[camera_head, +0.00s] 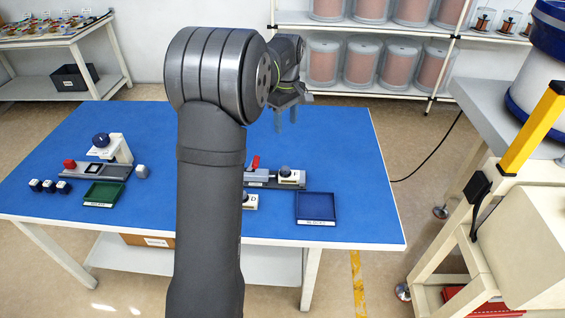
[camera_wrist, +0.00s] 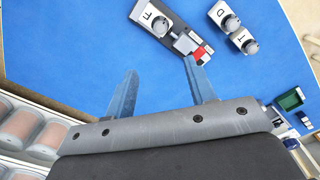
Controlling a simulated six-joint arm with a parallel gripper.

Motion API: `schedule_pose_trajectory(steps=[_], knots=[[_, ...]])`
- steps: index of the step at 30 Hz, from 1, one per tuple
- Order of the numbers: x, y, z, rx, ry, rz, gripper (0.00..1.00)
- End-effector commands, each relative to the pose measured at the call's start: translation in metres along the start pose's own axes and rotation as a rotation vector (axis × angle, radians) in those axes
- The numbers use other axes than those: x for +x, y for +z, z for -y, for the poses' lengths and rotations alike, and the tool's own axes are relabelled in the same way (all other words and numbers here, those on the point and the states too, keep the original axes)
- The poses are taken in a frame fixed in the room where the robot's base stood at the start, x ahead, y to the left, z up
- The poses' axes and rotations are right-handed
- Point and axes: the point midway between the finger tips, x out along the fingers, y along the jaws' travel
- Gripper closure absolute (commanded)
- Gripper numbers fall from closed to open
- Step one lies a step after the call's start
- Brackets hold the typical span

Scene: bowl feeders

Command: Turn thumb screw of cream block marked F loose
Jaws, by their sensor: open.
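The cream block marked F (camera_wrist: 148,12) sits at one end of a grey fixture with a red lever (camera_wrist: 199,54), near the top of the wrist view. A dark round knob with a pale top, its thumb screw (camera_wrist: 159,25), stands on it. In the head view the cream block (camera_head: 291,180) is at the right end of the fixture, right of my arm; its letter is too small to read there. My gripper (camera_head: 285,129) is open and empty, well above the table and apart from the block. Both fingers (camera_wrist: 161,66) show in the wrist view.
Cream blocks marked T (camera_wrist: 219,11) and D (camera_wrist: 239,36) stand beside the fixture. A blue tray (camera_head: 316,222) lies front right. The right blue tabletop is clear.

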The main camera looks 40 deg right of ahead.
Motion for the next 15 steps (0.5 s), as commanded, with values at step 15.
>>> schedule_pose_trajectory(steps=[15], knots=[[0.0050,-0.0005,0.0005,1.086,0.000,0.001,0.50]])
